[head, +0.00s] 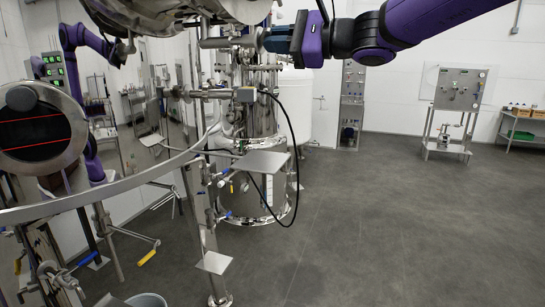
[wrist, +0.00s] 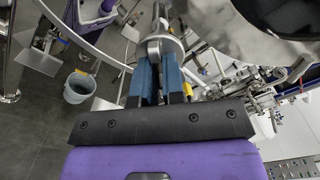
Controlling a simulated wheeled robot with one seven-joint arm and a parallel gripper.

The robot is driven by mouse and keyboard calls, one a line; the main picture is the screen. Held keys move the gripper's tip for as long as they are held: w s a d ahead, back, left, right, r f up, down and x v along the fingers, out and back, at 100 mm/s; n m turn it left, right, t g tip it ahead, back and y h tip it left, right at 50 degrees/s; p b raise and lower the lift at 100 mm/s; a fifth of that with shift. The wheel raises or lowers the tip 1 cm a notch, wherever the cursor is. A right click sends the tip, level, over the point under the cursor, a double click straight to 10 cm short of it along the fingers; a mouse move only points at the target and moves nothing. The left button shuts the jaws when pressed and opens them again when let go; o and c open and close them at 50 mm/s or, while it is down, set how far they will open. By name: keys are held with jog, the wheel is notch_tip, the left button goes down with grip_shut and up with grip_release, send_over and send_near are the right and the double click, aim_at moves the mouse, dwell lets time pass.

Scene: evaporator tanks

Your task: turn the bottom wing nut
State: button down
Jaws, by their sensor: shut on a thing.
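My gripper (head: 263,40) reaches in from the right in the head view, at a horizontal metal pipe fitting (head: 215,42) under the shiny tank. In the wrist view my gripper (wrist: 160,62) has its two blue fingers close around a metal part at a round clamp (wrist: 165,44). The fingers are shut on it, and I take the held part to be the bottom wing nut. The nut is mostly hidden between the fingers, so its wings and turn angle cannot be made out.
The shiny tank bottom (head: 180,8) hangs just above the gripper. A steel column vessel (head: 258,110) with pipes, valves and a black hose (head: 296,170) stands below and behind. A bucket (wrist: 79,88) is on the floor. The floor (head: 400,220) to the right is clear.

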jog(key=shift+n, duration=0.3)
jog(key=shift+n, duration=0.9)
jog(key=shift+n, duration=1.2)
jog(key=shift+n, duration=1.1)
